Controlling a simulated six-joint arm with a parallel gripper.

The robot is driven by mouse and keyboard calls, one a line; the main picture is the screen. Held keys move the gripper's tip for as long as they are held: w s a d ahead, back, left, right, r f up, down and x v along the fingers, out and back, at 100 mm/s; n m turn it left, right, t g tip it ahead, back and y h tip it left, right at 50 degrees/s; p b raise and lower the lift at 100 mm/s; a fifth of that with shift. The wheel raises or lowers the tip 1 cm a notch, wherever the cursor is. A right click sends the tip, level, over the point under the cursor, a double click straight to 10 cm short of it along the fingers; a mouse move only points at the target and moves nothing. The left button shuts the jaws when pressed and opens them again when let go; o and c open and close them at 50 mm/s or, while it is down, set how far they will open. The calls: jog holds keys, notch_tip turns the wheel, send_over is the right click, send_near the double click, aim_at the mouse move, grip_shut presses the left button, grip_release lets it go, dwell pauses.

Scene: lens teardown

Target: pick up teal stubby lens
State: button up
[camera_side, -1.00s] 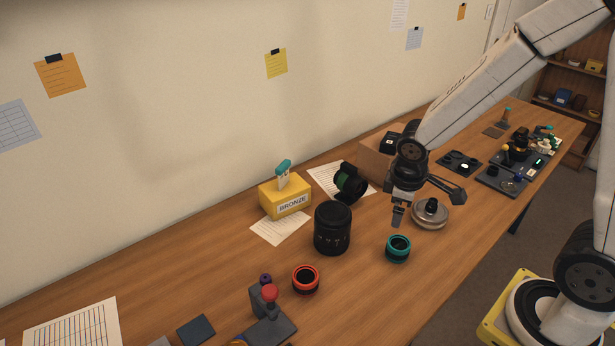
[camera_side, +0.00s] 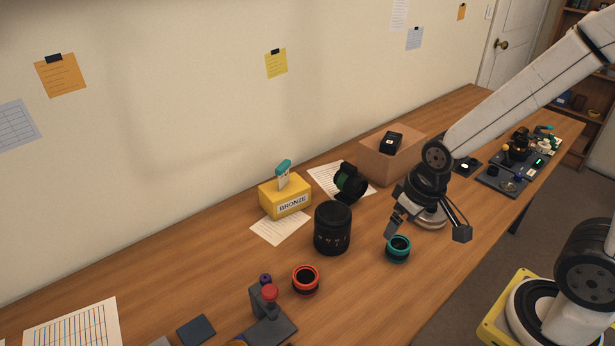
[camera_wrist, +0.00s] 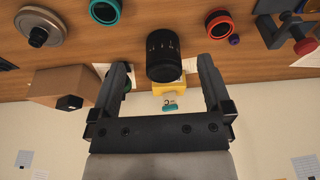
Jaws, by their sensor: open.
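The teal stubby lens (camera_side: 398,249) stands on the wooden table, right of the large black lens (camera_side: 332,228). In the side view my gripper (camera_side: 424,226) is above and close to the teal lens, tilted, with one finger hanging just over its far left side and the other out to the right. In the wrist view the teal lens (camera_wrist: 105,10) is at the top edge, partly cut off, beyond the left finger. My gripper (camera_wrist: 165,75) is open there, with nothing held between its fingers. The black lens shows past the gap between them.
A red-ringed lens (camera_side: 305,279) and a dark stand with a red knob (camera_side: 269,318) are nearer the front. A silver round part (camera_side: 431,221) sits behind my gripper. A yellow BRONZE box (camera_side: 285,195) and a cardboard box (camera_side: 388,163) stand further back. Table around the teal lens's front is clear.

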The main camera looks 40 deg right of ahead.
dwell(0.7)
jog(key=m+t+y, duration=0.4)
jog(key=m+t, duration=0.7)
jog(key=m, duration=2.2)
send_near(408, 247)
jog(key=x, duration=0.3)
jog(key=shift+w+r, duration=0.1)
jog(key=shift+w, duration=0.15)
jog(key=shift+w, duration=0.1)
jog(key=shift+x, duration=1.25)
